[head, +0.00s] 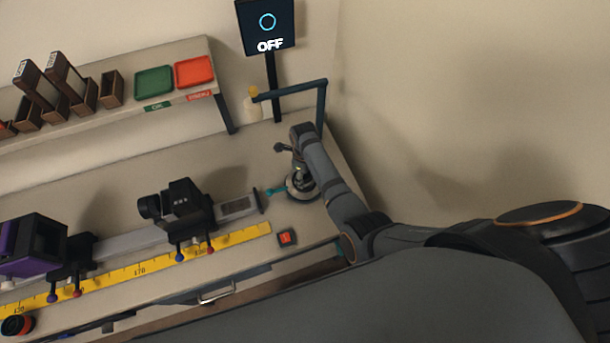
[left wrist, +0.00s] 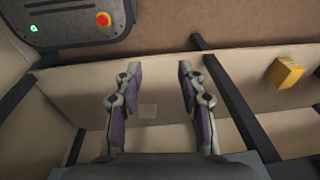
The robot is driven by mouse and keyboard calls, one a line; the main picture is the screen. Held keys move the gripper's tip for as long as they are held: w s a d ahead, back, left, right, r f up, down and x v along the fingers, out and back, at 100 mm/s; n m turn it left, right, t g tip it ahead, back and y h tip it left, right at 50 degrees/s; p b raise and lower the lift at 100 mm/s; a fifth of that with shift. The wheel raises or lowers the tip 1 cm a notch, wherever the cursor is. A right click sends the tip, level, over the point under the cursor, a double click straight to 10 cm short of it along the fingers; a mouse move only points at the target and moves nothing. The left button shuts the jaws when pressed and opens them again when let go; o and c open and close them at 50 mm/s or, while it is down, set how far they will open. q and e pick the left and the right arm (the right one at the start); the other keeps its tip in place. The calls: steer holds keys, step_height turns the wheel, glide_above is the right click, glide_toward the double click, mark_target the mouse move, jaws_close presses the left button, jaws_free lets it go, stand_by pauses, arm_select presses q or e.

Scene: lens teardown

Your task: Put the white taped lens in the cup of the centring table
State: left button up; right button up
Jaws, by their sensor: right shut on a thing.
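My right gripper (head: 299,170) reaches down over the round centring table (head: 303,194) at the right end of the bench. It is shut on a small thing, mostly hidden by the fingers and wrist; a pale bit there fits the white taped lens. The cup is hidden under the gripper, and I cannot tell whether the lens touches it. A teal knob sticks out at the left of the centring table. My left gripper (left wrist: 158,82) is open and empty in the left wrist view, away from the bench top.
A monitor reading OFF (head: 267,26) stands behind a dark blue post and bar (head: 290,90). Green (head: 154,82) and red trays (head: 194,71) sit on the shelf.

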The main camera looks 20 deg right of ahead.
steer(key=shift+s+f, duration=0.1)
steer(key=shift+f, duration=0.15)
steer(key=shift+s+f, duration=0.25)
steer(key=shift+s, duration=0.05)
steer(key=o, duration=1)
steer(key=shift+f, duration=0.1)
steer(key=shift+o, duration=1.2)
steer(key=shift+w+f, duration=0.25)
steer(key=shift+w, duration=0.05)
steer(key=shift+d, duration=0.1)
arm_select(q)
steer(key=shift+s+a+f, duration=0.3)
steer(key=shift+s+a, duration=0.05)
steer(key=shift+s, duration=0.15)
arm_select(e)
steer(key=shift+r, duration=0.2)
arm_select(q)
steer(key=shift+a, duration=0.1)
arm_select(e)
steer(key=shift+w+r, duration=0.1)
